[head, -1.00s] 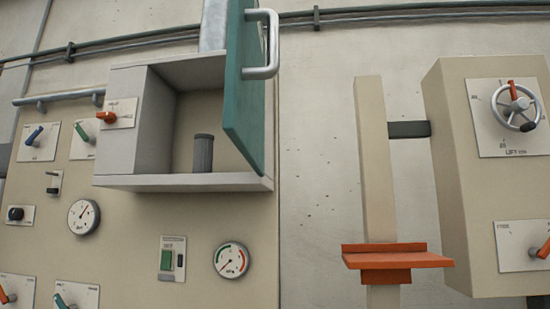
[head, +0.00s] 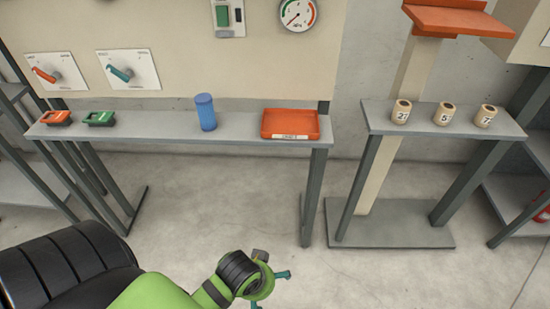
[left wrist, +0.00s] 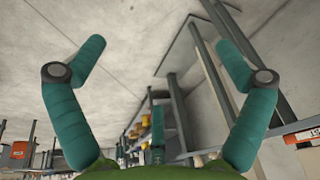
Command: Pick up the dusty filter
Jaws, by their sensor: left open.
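The grey filter seen earlier in the open cabinet is outside the current head view. A blue cylinder (head: 205,112) stands upright on the grey shelf (head: 235,129), left of an orange tray (head: 290,124). My left gripper (head: 272,287) is low in front of the shelf, over the floor and apart from these things. In the left wrist view its teal fingers (left wrist: 161,48) are spread wide with nothing between them. My right gripper is not in view.
Green and orange small items (head: 99,118) lie on the shelf's left end. Numbered beige cylinders (head: 443,114) stand on a separate stand (head: 380,118) at the right. Dark shelf legs (head: 314,195) reach the floor. Floor between the shelf and my arm is clear.

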